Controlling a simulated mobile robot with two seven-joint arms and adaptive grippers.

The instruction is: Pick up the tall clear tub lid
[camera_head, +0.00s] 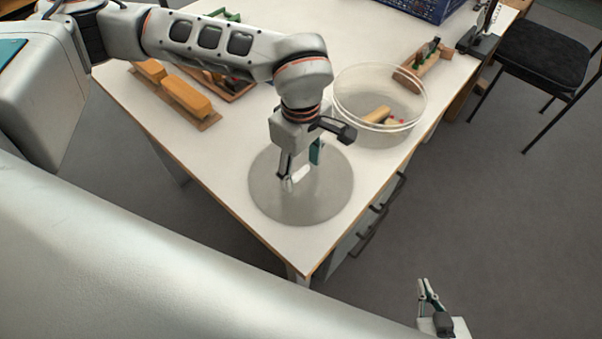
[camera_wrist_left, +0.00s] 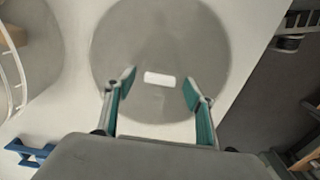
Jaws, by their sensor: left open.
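The clear tub lid (camera_head: 318,204) is a round, see-through grey disc lying flat near the front corner of the white table. It has a small white handle (camera_head: 297,176) at its middle. In the left wrist view the lid (camera_wrist_left: 160,42) fills the upper middle, with the handle (camera_wrist_left: 159,79) between my fingers. My left gripper (camera_head: 301,165) points down over the lid, its teal-padded fingers (camera_wrist_left: 160,86) apart on either side of the handle; contact is not clear. My right gripper (camera_head: 430,294) is small at the lower right, away from the table.
A clear round tub (camera_head: 345,112) holding a wooden block and small red pieces stands close behind the lid. Wooden brush blocks (camera_head: 186,97) lie at the left. A blue crate (camera_head: 425,8) sits at the back. A black chair (camera_head: 545,55) stands off the table's right side.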

